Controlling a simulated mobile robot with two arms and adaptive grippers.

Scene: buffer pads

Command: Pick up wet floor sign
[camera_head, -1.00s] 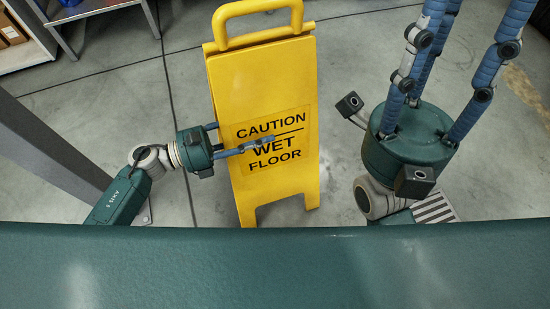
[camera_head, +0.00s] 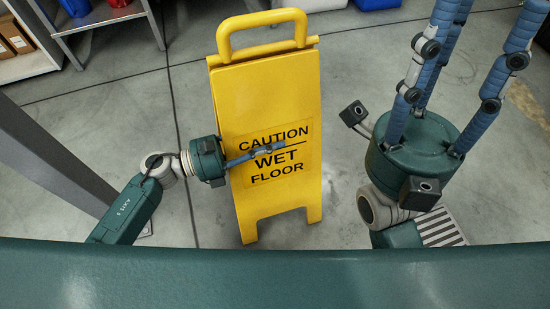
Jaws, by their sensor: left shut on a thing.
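The yellow wet floor sign (camera_head: 265,100) stands upright in the middle of the view, its handle at the top and black lettering on its face. My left gripper (camera_head: 254,156) reaches in from the left and is shut on the sign's left edge. One blue finger lies across the lettering; the rest of the grip is hidden behind the panel. I cannot tell whether the sign's feet touch the floor. My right gripper (camera_head: 462,65) is at the right, clear of the sign, with its blue fingers spread apart and pointing up; their tips are cut off by the frame.
A grey metal post (camera_head: 55,155) stands at the left, close to my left arm. A shelf (camera_head: 95,17) with red and blue items is at the upper left. A blue bin (camera_head: 375,4) is at the top edge. Bare concrete floor lies around the sign.

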